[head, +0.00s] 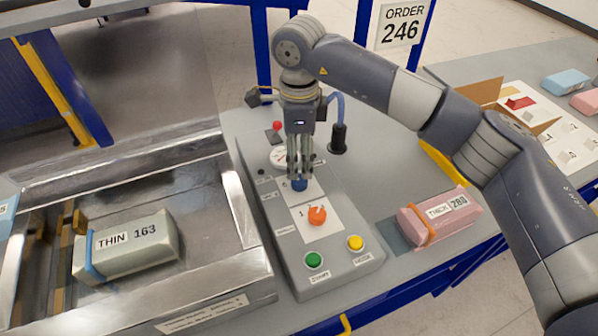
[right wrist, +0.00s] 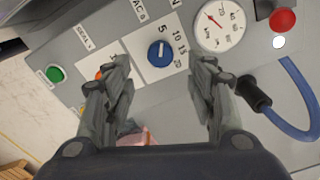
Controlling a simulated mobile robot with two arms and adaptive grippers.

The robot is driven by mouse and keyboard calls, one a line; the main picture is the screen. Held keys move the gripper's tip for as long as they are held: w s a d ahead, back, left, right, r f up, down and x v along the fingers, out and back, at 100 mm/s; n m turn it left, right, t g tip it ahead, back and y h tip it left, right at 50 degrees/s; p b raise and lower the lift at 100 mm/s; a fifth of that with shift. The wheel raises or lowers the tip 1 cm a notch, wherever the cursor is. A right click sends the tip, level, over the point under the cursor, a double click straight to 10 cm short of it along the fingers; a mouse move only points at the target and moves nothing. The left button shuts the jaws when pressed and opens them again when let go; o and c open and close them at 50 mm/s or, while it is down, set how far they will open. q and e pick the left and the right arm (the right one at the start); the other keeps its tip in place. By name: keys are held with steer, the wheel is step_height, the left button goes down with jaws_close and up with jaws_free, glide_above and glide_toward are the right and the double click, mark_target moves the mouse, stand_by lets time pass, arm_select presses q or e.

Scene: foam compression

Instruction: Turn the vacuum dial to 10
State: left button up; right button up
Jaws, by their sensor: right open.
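The vacuum dial is a blue knob on a white plate of the grey control panel, with the numbers 5, 10, 15 and 20 around one side. It shows in the right wrist view (right wrist: 159,54) and, below the fingers, in the head view (head: 299,185). A pale mark on the knob seems to point near the 5. My right gripper (head: 299,172) is above the dial, pointing down. In the right wrist view its open fingers (right wrist: 162,68) stand on either side of the knob, apart from it in the picture. My left gripper is out of view.
An orange dial (head: 317,216), a green button (head: 314,260) and a yellow button (head: 355,242) sit nearer on the panel. A gauge (right wrist: 220,25) and red knob (right wrist: 283,20) are beyond. A metal chamber with a grey block (head: 130,248) is left; a pink block (head: 440,217) is right.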

mark_target(299, 180)
step_height(299, 180, down, 7)
steer(key=shift+r+p, duration=0.1)
steer(key=shift+p, duration=0.75)
steer(key=c, duration=1.1)
